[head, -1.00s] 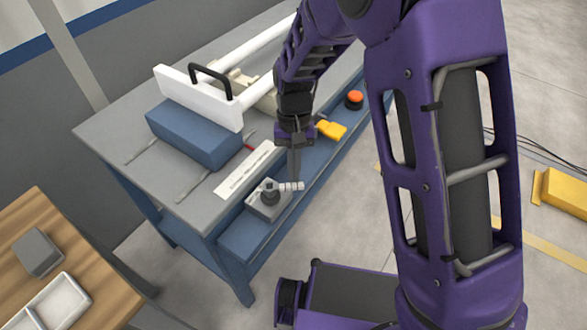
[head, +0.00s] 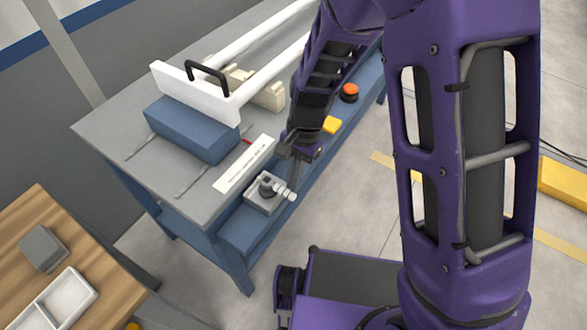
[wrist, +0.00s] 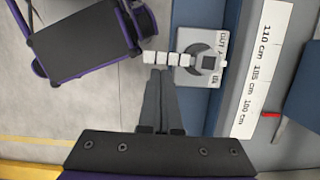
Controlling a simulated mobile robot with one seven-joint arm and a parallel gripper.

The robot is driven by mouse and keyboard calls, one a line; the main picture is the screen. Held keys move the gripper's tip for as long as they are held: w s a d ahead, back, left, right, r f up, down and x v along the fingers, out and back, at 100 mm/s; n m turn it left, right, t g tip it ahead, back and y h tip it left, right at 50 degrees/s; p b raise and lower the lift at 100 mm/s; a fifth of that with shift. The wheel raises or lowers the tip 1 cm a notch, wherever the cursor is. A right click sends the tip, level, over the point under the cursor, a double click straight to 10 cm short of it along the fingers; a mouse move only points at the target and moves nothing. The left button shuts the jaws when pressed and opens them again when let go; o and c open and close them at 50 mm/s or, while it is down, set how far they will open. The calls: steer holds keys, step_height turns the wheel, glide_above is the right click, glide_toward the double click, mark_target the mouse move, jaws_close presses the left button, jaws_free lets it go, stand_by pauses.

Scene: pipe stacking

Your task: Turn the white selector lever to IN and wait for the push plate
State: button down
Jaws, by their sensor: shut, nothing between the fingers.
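The white segmented selector lever (head: 283,192) sticks out to the right and slightly down from its dark pivot on a grey selector box (head: 254,203). In the wrist view the lever (wrist: 163,58) points left from the box (wrist: 208,45), which carries OUT and IN markings. Whether it sits at IN I cannot tell. My gripper (head: 293,188) is shut and empty. In the wrist view its fingertips (wrist: 160,72) are right beside the lever, seemingly touching it. The white plate (head: 192,93) with a black handle, likely the push plate, stands behind a blue block at the rods' near end.
A blue block (head: 185,135) and a white ruler strip (head: 245,163) lie on the grey bench. A red-orange button (head: 349,91) and a yellow part (head: 332,125) are along the bench's right ledge. A wooden table with a white tray (head: 68,300) stands at lower left.

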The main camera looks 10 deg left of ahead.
steer(key=s+m, duration=0.1)
steer(key=m, duration=0.1)
steer(key=s+m+p, duration=0.1)
steer(key=shift+s+a+r+m+t+y, duration=0.1)
steer(key=shift+m+t+y, duration=0.2)
steer(key=shift+m, duration=0.1)
steer(key=shift+s+a+m+t+y+p, duration=0.2)
steer(key=shift+s+m+p, duration=0.25)
steer(key=shift+m, duration=0.55)
steer(key=shift+s+a+m+t+y+p, duration=0.1)
steer(key=shift+s+a+m+t+p, duration=0.25)
steer(key=shift+m, duration=0.65)
steer(key=shift+s, duration=0.15)
steer(key=p, duration=0.3)
glide_toward(285, 194)
steer(key=d, duration=0.1)
steer(key=d+r, duration=0.1)
steer(key=w+d, duration=0.1)
steer(key=shift+w+d+r, duration=0.1)
steer(key=shift+d+r, duration=0.25)
steer(key=shift+d, duration=0.05)
